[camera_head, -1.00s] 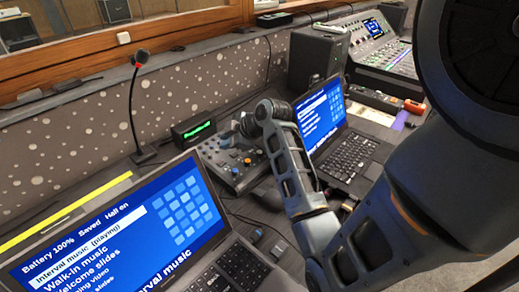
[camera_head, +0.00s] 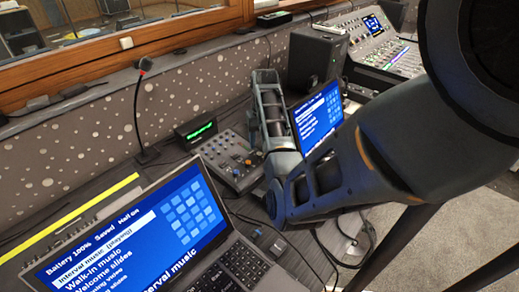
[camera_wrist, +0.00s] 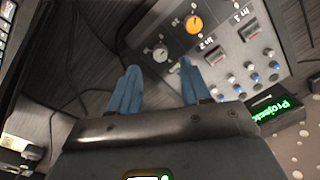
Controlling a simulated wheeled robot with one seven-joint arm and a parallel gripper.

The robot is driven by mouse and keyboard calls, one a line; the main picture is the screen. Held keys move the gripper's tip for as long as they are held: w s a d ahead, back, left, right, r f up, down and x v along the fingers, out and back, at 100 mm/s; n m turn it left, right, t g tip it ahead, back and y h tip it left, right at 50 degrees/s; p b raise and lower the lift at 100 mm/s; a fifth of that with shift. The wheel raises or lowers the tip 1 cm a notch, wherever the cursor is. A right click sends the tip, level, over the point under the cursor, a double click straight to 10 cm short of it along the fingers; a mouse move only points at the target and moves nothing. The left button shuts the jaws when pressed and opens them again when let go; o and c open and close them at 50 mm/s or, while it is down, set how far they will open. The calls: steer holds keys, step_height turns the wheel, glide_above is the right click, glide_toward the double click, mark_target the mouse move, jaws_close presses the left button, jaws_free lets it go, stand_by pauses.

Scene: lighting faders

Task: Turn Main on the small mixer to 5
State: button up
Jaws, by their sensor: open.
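The small mixer (camera_head: 232,160) lies on the desk between the two laptops, partly behind my arm in the head view. In the wrist view its panel (camera_wrist: 222,45) fills the upper right, with a grey knob (camera_wrist: 160,50), an orange knob (camera_wrist: 194,23) and several small blue and white knobs. Its lettering is too small to read surely, so I cannot tell which knob is Main. My gripper (camera_wrist: 159,65) is open and empty, with blue fingers apart. The grey knob shows between and just beyond the fingertips; contact cannot be seen. In the head view the fingers are not clearly visible.
A laptop (camera_head: 150,235) stands at the front left, another (camera_head: 318,118) right of the mixer. A green-lit display box (camera_head: 196,133) and a gooseneck microphone (camera_head: 140,110) stand behind. A black speaker (camera_head: 318,60) and large console (camera_head: 385,48) are at the back right. Cables cross the desk.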

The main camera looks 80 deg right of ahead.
mark_target(259, 153)
steer(key=shift+w+f, duration=0.15)
steer(key=shift+f, duration=2.3)
jaws_close()
